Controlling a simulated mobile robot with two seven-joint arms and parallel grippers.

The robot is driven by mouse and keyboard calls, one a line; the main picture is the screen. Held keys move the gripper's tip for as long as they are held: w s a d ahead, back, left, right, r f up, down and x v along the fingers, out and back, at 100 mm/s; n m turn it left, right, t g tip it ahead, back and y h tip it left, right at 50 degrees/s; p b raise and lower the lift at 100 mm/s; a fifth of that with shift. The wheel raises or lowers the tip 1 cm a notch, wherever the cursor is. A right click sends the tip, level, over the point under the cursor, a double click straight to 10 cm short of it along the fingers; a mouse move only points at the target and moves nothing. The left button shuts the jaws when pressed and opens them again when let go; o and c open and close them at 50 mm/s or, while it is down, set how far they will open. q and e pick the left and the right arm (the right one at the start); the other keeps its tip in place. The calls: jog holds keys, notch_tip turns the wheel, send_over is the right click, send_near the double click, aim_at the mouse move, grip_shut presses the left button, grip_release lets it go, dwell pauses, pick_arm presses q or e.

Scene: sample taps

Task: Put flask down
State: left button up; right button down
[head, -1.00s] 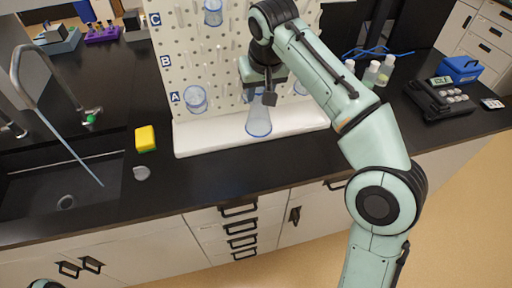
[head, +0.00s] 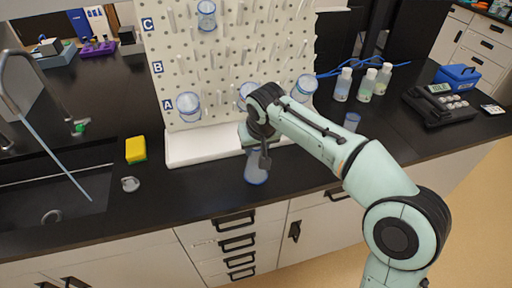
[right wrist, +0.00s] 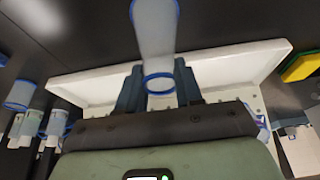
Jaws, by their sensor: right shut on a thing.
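The flask (head: 256,169) is clear with blue edging and looks upright over the black counter, in front of the white peg rack's tray. I cannot tell whether its base touches the counter. My right gripper (head: 258,152) is shut on the flask's upper part. In the right wrist view the flask (right wrist: 155,32) shows between the two fingers of my right gripper (right wrist: 158,90), its blue-ringed end near them. My left gripper is not in view.
The peg rack (head: 225,60) holds several blue-rimmed vessels. A yellow sponge (head: 136,149) and a small grey disc (head: 130,184) lie left of the flask, by the sink. Bottles (head: 367,85) and a black device (head: 442,106) stand right. Counter is clear between sponge and flask.

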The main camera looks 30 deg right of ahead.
jog(key=c, duration=0.7)
grip_release()
jog(key=shift+f, duration=0.1)
jog(key=shift+c, duration=0.2)
jog(key=p+v, duration=0.2)
jog(key=v, duration=1)
jog(key=shift+s, duration=0.1)
